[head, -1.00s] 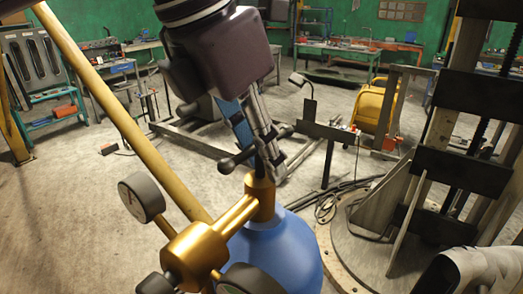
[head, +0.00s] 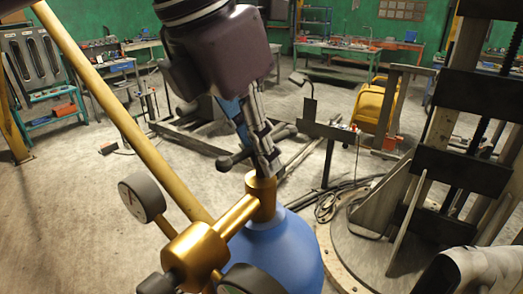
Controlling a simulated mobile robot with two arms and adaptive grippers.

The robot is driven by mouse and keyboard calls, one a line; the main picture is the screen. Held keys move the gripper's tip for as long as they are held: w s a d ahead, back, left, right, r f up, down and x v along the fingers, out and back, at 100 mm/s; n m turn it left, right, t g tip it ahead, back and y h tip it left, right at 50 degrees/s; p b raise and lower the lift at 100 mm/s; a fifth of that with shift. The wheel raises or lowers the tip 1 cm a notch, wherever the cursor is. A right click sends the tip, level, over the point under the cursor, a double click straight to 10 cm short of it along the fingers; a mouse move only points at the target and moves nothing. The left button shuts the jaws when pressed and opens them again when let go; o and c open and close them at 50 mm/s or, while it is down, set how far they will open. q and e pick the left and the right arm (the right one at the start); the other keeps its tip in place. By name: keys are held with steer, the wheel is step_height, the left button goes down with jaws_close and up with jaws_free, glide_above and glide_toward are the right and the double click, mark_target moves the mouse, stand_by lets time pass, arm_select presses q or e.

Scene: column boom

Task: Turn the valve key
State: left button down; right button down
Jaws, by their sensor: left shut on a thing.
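The valve key (head: 228,161) is a dark T-shaped key with a crossbar that has a rounded end. It stands on top of the brass valve (head: 262,190) of a blue gas cylinder (head: 285,255). My left gripper (head: 262,150) comes down from above and is shut on the key, just above the brass neck. Its fingers hide part of the key's shaft and crossbar. A brass regulator (head: 195,252) with round gauges joins the valve at the lower left. My right gripper is not in view.
A yellow pole (head: 120,115) slants past the cylinder on the left. A dark column frame (head: 455,135) on a round base plate stands at the right. A post with a small shelf (head: 327,135) stands behind. Workbenches line the green back wall.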

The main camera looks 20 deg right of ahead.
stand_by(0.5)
arm_select(q)
steer(key=c, duration=2)
jaws_free()
steer(key=shift+r, duration=0.1)
steer(key=v, duration=1.2)
steer(key=shift+s+d, duration=0.1)
steer(key=shift+o, duration=0.2)
